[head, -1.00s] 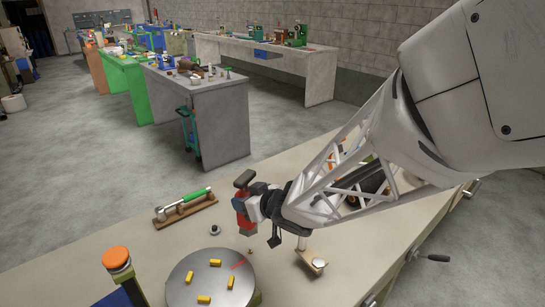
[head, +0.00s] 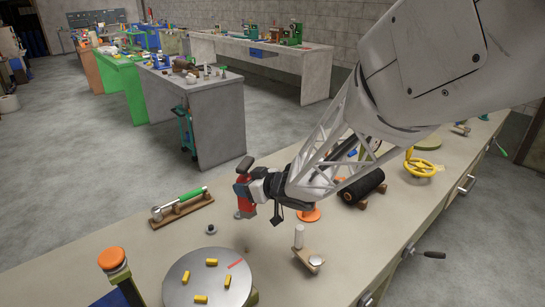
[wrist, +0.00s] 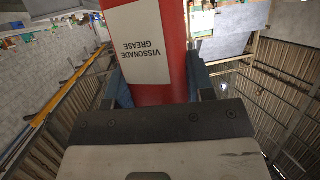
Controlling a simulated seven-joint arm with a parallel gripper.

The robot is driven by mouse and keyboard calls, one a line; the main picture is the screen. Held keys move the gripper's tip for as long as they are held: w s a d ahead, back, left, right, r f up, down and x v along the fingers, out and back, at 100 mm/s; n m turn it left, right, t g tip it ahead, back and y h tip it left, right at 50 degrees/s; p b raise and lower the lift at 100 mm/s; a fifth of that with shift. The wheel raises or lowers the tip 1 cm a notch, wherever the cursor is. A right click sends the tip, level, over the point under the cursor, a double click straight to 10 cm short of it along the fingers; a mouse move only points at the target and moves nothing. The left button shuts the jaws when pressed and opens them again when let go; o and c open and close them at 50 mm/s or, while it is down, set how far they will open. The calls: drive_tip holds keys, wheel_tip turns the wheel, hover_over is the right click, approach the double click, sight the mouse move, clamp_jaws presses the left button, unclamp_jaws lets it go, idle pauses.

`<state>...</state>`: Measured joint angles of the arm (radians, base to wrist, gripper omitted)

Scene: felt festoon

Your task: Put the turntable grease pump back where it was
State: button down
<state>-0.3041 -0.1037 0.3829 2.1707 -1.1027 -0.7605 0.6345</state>
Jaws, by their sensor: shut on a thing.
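The grease pump (head: 246,204) is a red cylinder with a dark top, held roughly upright toward the far edge of the bench. In the wrist view the pump (wrist: 157,75) shows a white label reading "VISSONADE GREASE", upside down. My gripper (head: 247,189) is shut around its body, with a blue-grey finger on each side. The turntable (head: 208,282), a grey disc with several yellow blocks and a red mark, lies nearer, in front of the pump. I cannot tell whether the pump's base touches the bench.
A green-handled tool on a wooden rack (head: 181,206) lies left of the pump. A small ring (head: 211,229) sits on the bench (head: 150,238). An orange-topped post (head: 112,260) stands at left. A wooden block with a white cylinder (head: 300,237) and a black roll (head: 362,187) are to the right.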

drive_tip(key=w+d+f+n+g, duration=0.1)
drive_tip(key=w+d+f, duration=0.1)
drive_tip(key=w, duration=0.4)
drive_tip(key=w+d+f+n+g+y, duration=0.1)
drive_tip(key=w+d+f+n+g, duration=0.1)
drive_tip(key=w, duration=0.4)
drive_tip(key=shift+d+f+g, duration=0.15)
drive_tip(key=shift+d+g, duration=0.15)
drive_tip(key=shift+d, duration=0.05)
drive_tip(key=shift+w, duration=0.2)
drive_tip(key=w+a, duration=0.2)
drive_tip(key=w, duration=0.5)
drive_tip(key=w+a+f, duration=0.1)
drive_tip(key=w+a, duration=0.2)
drive_tip(key=w, duration=0.5)
drive_tip(key=shift+f, duration=0.3)
drive_tip(key=shift+a, duration=0.1)
drive_tip(key=shift+f, duration=1.7)
drive_tip(key=shift+f, duration=0.2)
